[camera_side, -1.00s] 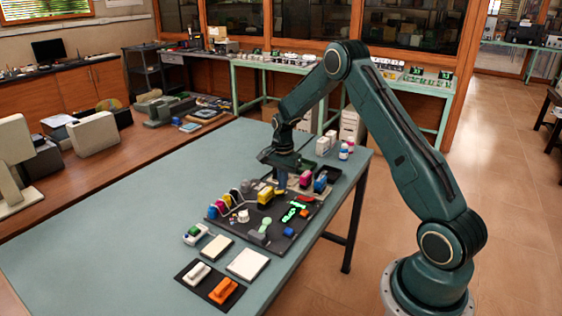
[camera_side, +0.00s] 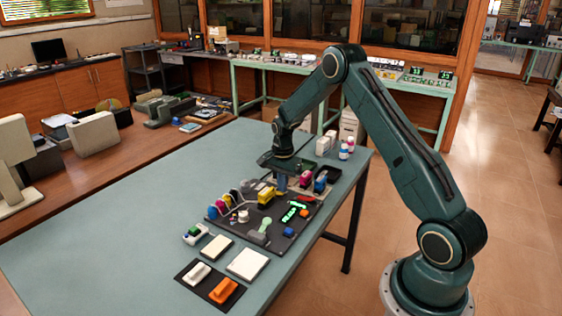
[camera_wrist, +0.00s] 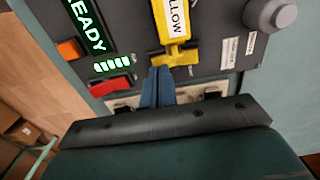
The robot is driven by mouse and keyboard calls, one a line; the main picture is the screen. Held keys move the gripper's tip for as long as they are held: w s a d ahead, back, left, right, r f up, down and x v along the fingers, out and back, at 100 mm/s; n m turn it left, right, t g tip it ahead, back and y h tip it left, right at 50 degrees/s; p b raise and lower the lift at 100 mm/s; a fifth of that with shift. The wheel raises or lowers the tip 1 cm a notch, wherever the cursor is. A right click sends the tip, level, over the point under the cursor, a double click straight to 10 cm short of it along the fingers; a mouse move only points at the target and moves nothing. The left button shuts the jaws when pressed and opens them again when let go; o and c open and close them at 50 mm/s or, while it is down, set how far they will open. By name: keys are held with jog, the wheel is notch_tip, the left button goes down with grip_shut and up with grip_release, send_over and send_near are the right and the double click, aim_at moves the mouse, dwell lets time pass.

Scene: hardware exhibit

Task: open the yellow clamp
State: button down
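The yellow clamp (camera_wrist: 174,25) has a long body labelled with letters ending "LLOW" and a yellow crosspiece at its near end, in the wrist view. In the side view the yellow clamp (camera_side: 266,194) stands on the dark panel beside my gripper. My gripper (camera_wrist: 159,70) has blue fingers that lie side by side with no clear gap and nothing visible between them. Their tips are close to the crosspiece; I cannot tell whether they touch. In the side view my gripper (camera_side: 282,190) points down just behind and right of the clamp.
A green lit display (camera_wrist: 86,25) ending "EADY", an orange button (camera_wrist: 69,48), a red part (camera_wrist: 110,86) and a grey knob (camera_wrist: 270,14) surround the clamp. A white pad (camera_side: 248,264) lies in front of the panel. The table's left side (camera_side: 110,225) is clear.

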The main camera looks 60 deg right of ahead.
jog(key=shift+f, duration=0.15)
dwell(0.3)
jog(key=shift+r, duration=3.5)
